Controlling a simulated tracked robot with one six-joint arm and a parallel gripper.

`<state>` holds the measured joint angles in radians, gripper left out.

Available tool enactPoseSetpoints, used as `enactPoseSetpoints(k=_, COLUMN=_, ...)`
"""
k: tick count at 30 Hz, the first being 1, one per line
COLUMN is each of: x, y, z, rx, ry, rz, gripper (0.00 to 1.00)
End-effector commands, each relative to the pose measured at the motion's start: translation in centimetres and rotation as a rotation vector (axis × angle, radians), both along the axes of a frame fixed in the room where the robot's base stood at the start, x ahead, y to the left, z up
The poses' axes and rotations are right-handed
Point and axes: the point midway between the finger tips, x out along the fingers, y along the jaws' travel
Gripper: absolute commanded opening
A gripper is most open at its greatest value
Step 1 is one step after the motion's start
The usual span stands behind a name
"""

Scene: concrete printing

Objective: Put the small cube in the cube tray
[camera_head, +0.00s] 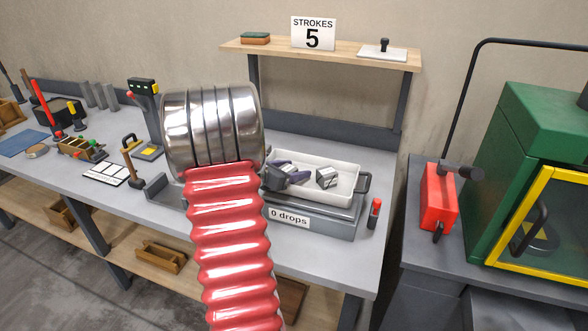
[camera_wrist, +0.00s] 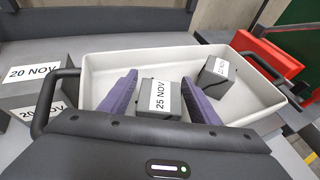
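My gripper (camera_head: 288,172) reaches over the tray's left part. Its two purple fingers (camera_wrist: 160,92) are on either side of a small grey cube (camera_wrist: 172,112) labelled 25 NOV and appear to touch it. This cube is inside the tray's walls; its underside is hidden, so I cannot tell whether it rests on the floor. Another grey cube (camera_wrist: 214,80) with a label sits tilted in the tray to the right, also seen in the head view (camera_head: 327,177).
A sign reading 0 drops (camera_head: 289,217) is on the front below the tray. A red-capped marker-like object (camera_head: 374,213) stands right of it. A shelf (camera_head: 330,55) is behind. A red box (camera_head: 437,195) stands right.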

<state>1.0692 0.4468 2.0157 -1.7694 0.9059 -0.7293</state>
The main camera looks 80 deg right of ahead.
Motion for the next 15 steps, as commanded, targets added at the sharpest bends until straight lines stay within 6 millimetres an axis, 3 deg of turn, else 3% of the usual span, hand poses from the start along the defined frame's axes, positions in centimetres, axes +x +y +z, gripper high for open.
enactPoseSetpoints(k=10, x=0.0, y=0.0, z=0.3, rx=-0.001, ry=0.000, rz=0.000, gripper=0.58)
enactPoseSetpoints(k=15, x=0.7, y=1.2, z=0.9, rx=-0.001, ry=0.000, rz=0.002, gripper=0.58)
